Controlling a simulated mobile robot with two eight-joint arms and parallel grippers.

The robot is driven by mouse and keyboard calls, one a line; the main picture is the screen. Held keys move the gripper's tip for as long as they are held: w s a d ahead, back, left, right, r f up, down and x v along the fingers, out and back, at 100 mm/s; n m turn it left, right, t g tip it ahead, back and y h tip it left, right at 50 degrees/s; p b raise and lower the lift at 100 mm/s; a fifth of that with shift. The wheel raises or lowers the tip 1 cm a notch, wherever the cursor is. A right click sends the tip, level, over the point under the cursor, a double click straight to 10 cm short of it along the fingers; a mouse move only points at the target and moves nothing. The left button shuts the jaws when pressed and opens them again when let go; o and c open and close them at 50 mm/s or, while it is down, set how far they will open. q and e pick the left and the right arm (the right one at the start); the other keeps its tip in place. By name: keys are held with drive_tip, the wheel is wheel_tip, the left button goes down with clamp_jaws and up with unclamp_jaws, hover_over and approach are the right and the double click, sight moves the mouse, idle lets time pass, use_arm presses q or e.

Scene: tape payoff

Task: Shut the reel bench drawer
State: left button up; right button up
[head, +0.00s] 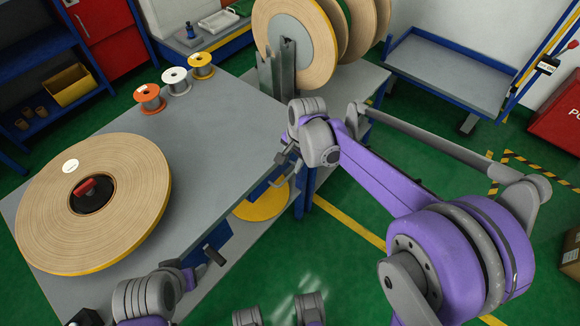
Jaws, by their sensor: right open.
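The reel bench (215,150) has a grey top with a large tan tape reel (140,185) lying on it. Blue parts of the bench front (262,187) show under the top's right edge; I cannot make out the drawer's outline or how far it stands out. My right gripper (284,168) is open and empty, close to that edge beside the blue front. My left gripper (214,257) is near the same edge, lower in the picture; its jaws are too dark and small to read.
Orange, white and yellow spools (174,80) stand along the bench's back edge. A yellow disc (263,203) lies on a lower grey surface under the bench's right side. Upright reels (300,45) stand behind. Green floor (340,250) is free to the right.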

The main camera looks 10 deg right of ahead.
use_arm(q)
drive_tip(key=shift+r+p, duration=0.35)
drive_tip(key=shift+r, duration=0.25)
use_arm(e)
drive_tip(key=r, duration=0.5)
drive_tip(key=shift+s+d, duration=0.3)
drive_tip(key=shift+s, duration=0.05)
drive_tip(key=s+d+f+n+t+h, duration=0.1)
drive_tip(key=s+d+n+t, duration=0.3)
drive_tip(key=s, duration=0.8)
drive_tip(key=s+d+f+n+g, duration=0.1)
drive_tip(key=s+n, duration=0.5)
drive_tip(key=s, duration=0.6)
use_arm(q)
wheel_tip(320, 180, up, 14)
drive_tip(key=w+p, duration=0.2)
drive_tip(key=p, duration=1.1)
drive_tip(key=shift+r+t, duration=0.2)
drive_tip(key=shift+t, duration=0.1)
use_arm(e)
wheel_tip(320, 180, up, 14)
drive_tip(key=w, duration=0.2)
drive_tip(key=shift+n+t, duration=0.3)
drive_tip(key=shift+d+r, duration=0.1)
